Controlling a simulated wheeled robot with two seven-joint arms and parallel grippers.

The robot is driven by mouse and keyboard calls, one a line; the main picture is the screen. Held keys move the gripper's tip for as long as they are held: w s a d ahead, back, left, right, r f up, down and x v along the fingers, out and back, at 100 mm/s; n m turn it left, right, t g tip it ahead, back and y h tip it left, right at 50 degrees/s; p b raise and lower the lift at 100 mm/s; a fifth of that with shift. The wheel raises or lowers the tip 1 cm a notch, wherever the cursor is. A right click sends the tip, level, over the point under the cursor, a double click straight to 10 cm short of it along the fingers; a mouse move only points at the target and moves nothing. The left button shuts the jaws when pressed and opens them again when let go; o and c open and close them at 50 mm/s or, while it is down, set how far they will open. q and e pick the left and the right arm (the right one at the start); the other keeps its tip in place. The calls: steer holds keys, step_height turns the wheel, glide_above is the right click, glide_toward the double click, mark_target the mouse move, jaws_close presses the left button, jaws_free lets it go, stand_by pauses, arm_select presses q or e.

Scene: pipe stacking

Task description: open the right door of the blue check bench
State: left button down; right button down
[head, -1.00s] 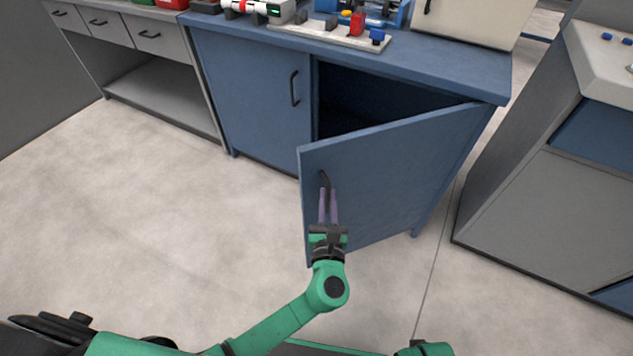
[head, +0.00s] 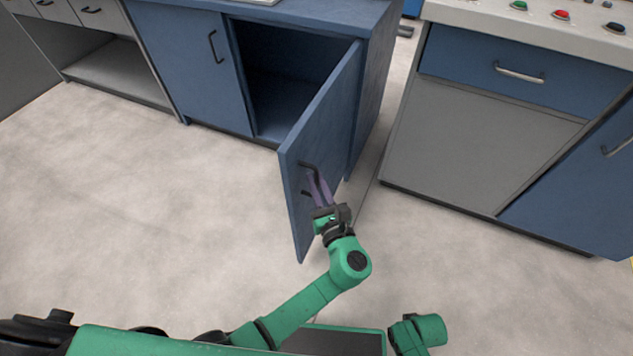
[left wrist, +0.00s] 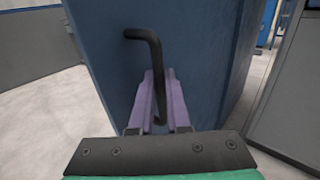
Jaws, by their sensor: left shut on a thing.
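The blue check bench (head: 290,12) stands at the top middle of the head view. Its right door (head: 330,115) is swung wide open toward me, and the dark inside of the cupboard shows. Its left door (head: 190,65) is shut. My left gripper (head: 318,182) is shut on the right door's black handle (head: 308,167). In the left wrist view the purple fingers (left wrist: 160,98) close around the lower part of the bent handle (left wrist: 153,55), in front of the blue door panel (left wrist: 195,60). My right gripper is not in view.
A grey and blue console (head: 500,110) with buttons on top stands to the right, with a floor gap between it and the open door. A grey bench (head: 115,65) with drawers stands at the left. The floor (head: 150,215) in front is clear.

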arm_select(q)
steer(key=shift+d, duration=0.45)
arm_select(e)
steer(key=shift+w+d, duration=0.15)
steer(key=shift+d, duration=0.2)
arm_select(q)
steer(key=shift+r, duration=0.1)
steer(key=c, duration=0.9)
jaws_free()
steer(key=shift+c, duration=0.2)
steer(key=shift+o, duration=0.3)
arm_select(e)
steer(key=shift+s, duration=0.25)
